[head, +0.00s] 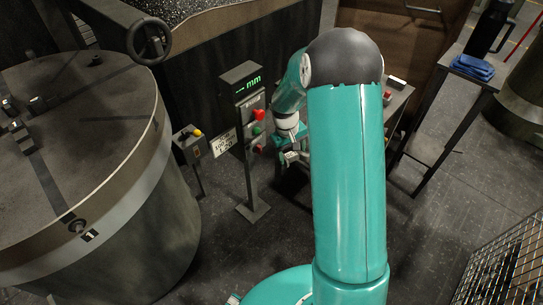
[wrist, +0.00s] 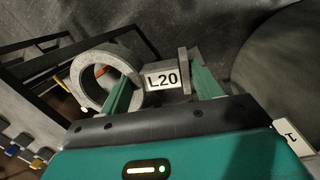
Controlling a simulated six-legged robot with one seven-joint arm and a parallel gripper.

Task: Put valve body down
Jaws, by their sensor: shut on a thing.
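The valve body (wrist: 92,63) is a grey metal casting with a large open ring at the left, a flatter flange at the right and a white "L20" label on its middle. My gripper (wrist: 161,76) is shut on it, with one green finger beside the ring and the other by the flange. In the head view my gripper (head: 293,150) is small and partly hidden behind my arm, low beside the control post. The valve body is hard to make out there. I cannot tell whether it touches any surface below.
A control post (head: 250,165) with coloured buttons and a green "mm" display stands left of my gripper. A yellow-button post (head: 190,145) and a big round machine (head: 95,180) are further left. A side table (head: 465,72) with blue cloths is at right. A wire cage (head: 510,270) is lower right.

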